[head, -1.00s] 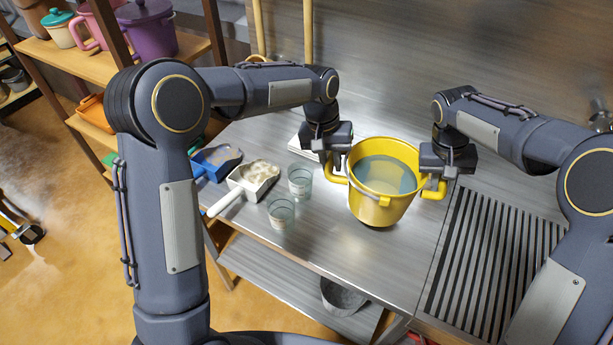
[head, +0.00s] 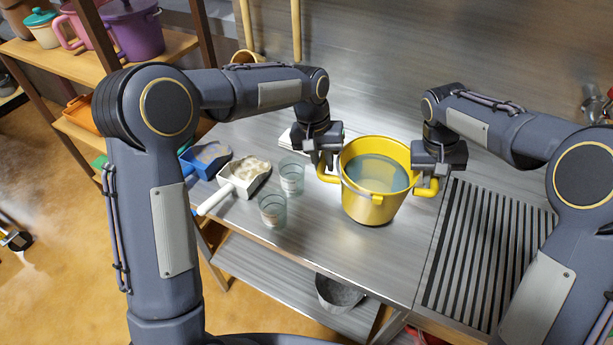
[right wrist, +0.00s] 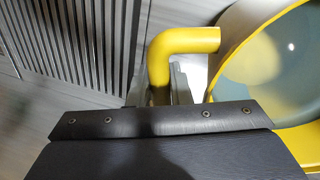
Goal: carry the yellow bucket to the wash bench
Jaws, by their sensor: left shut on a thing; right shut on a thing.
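The yellow bucket (head: 372,204) is upright over the metal bench top (head: 300,245), with bluish liquid inside. I cannot tell whether its base touches the bench. My left gripper (head: 325,168) is shut on the bucket's left side handle. My right gripper (head: 432,178) is shut on its right side handle. In the right wrist view the bent yellow handle runs down between the fingers of my right gripper (right wrist: 172,88), with the bucket's rim and liquid (right wrist: 265,55) at the right. The fingertips are partly hidden there.
Two clear glasses (head: 272,210) (head: 291,178), a white scoop with pale contents (head: 244,176) and a blue scoop (head: 206,158) stand left of the bucket. A slatted drain area (head: 490,250) lies to the right. A grey bucket (head: 338,292) sits on the lower shelf. Shelves with pots (head: 137,30) stand at left.

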